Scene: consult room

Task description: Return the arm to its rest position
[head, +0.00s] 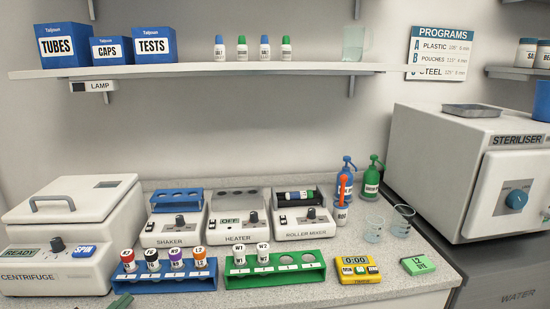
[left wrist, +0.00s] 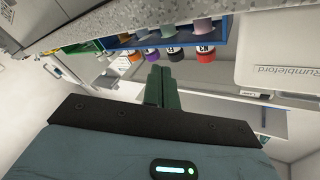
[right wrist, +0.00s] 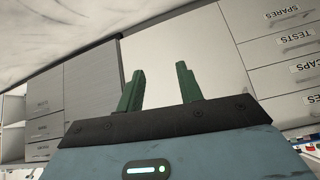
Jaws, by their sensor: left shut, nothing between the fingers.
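My left gripper (head: 119,302) barely shows at the bottom left of the head view, as a dark green fingertip in front of the blue tube rack (head: 165,277). In the left wrist view the left gripper (left wrist: 161,84) has its two green fingers together, with nothing between them. My right gripper (right wrist: 160,82) shows only in the right wrist view. Its green fingers stand apart and the space between them is empty. Most of both arms is out of the head view.
The worktop carries a centrifuge (head: 75,232), a shaker (head: 174,229), a heater (head: 237,228), a roller mixer (head: 303,225), a green tube rack (head: 276,272), a yellow timer (head: 357,268) and glass beakers (head: 374,229). A steriliser (head: 440,150) stands at right. In the right wrist view are labelled drawers (right wrist: 290,40).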

